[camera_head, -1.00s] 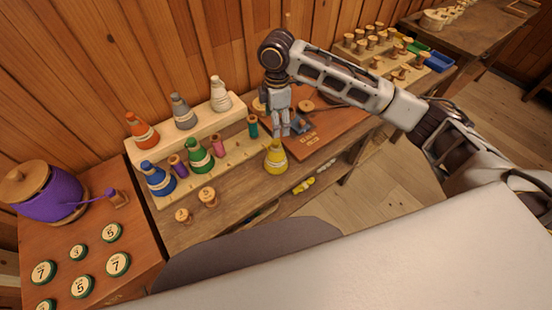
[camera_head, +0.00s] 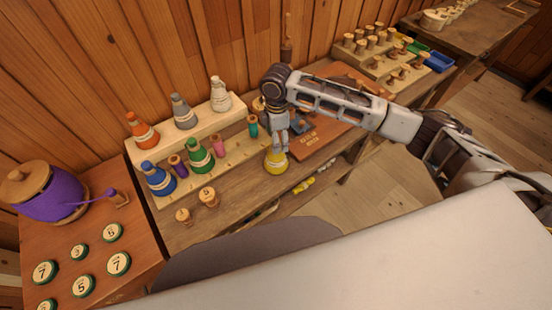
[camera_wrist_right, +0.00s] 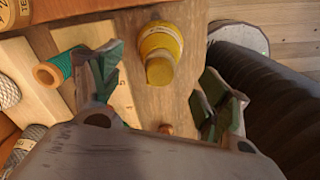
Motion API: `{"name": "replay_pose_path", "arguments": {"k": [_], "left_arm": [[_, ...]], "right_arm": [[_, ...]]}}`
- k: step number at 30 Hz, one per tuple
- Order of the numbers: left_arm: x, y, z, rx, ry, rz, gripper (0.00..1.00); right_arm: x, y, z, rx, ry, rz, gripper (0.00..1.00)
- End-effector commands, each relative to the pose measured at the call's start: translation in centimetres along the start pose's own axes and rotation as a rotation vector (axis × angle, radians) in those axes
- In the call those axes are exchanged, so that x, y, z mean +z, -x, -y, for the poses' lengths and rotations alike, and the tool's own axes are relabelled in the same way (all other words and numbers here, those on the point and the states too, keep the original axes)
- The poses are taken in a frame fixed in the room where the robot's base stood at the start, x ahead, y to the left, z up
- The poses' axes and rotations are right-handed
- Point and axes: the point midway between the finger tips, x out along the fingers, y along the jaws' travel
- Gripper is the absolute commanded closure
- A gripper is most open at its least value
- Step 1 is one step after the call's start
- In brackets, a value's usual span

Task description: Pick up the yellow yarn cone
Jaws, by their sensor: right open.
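The yellow yarn cone (camera_head: 276,162) stands upright on the wooden bench, right of the pale spool rack. In the head view my right gripper (camera_head: 280,148) points down just above the cone and overlaps its top. In the right wrist view my right gripper (camera_wrist_right: 168,92) is open, with the yellow yarn cone (camera_wrist_right: 160,52) showing between and beyond its two fingers. I see no contact between either finger and the cone. The left gripper is not in view.
The stepped rack (camera_head: 190,133) left of the cone holds orange, grey, white, blue and green cones and small spools. A teal spool (camera_head: 253,126) stands near the gripper. Two small wooden spools (camera_head: 208,197) stand at the bench front. A brown board (camera_head: 318,137) lies right.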

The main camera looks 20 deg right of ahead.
Motion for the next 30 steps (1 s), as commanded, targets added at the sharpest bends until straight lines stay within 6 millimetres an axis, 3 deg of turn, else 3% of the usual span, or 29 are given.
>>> {"name": "replay_pose_path", "arguments": {"k": [8, 21, 30], "left_arm": [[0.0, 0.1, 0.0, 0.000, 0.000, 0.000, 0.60], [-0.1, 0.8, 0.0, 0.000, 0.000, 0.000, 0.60], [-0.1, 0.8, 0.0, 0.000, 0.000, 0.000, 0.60]], "right_arm": [[-0.1, -0.5, 0.0, -0.001, 0.000, 0.000, 0.24], [-0.2, -4.8, 0.1, 0.000, 0.000, 0.000, 0.24], [-0.2, -5.2, 0.0, 0.001, 0.001, 0.000, 0.24]]}}
